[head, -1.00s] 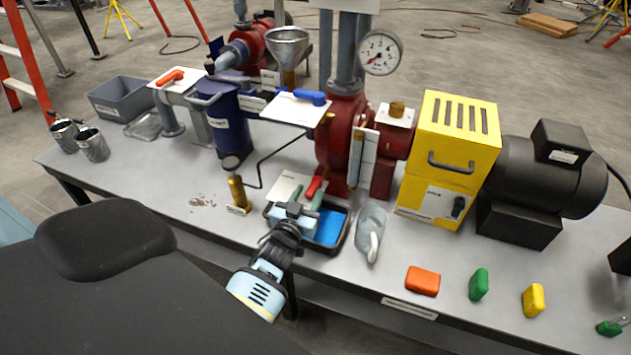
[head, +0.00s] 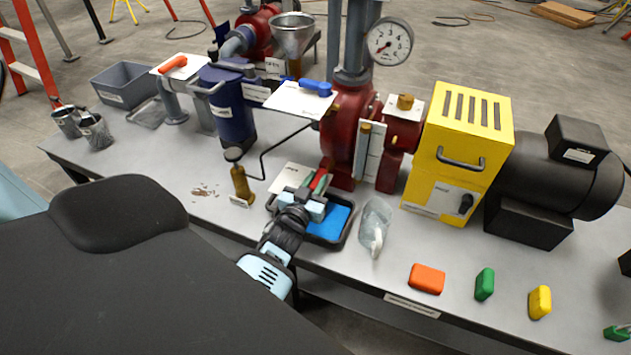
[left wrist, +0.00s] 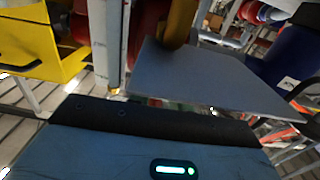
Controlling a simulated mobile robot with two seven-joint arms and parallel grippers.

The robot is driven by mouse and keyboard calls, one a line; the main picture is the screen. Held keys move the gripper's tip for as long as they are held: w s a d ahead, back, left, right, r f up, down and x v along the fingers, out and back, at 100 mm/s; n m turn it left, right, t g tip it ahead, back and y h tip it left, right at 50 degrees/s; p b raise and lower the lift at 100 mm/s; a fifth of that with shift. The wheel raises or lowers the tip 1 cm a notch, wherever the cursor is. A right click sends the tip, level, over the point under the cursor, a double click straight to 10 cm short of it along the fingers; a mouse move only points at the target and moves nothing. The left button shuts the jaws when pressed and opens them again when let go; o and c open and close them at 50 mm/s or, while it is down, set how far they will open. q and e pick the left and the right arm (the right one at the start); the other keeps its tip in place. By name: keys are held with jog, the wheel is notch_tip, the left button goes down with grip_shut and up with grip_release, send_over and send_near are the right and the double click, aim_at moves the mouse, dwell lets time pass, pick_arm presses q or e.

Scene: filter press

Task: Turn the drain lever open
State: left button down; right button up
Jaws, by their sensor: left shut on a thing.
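A red lever (head: 320,180) sits low at the front of the red pump, above a black tray with a blue bottom (head: 335,222); I take it to be the drain lever. My left gripper (head: 311,190) reaches over the tray, with its green-edged fingers on either side of the red lever, shut on it. The fingers hide the lower part of the lever. In the left wrist view, the lever and fingertips are hidden behind the dark edge of my gripper body. My right gripper is not in view.
The red pump (head: 349,125) stands behind the lever, with a blue lever (head: 315,87) on a white plate above. A brass piece (head: 241,184) is left of the tray and a clear scoop-like vessel (head: 375,225) right. A yellow box (head: 460,150) stands farther right.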

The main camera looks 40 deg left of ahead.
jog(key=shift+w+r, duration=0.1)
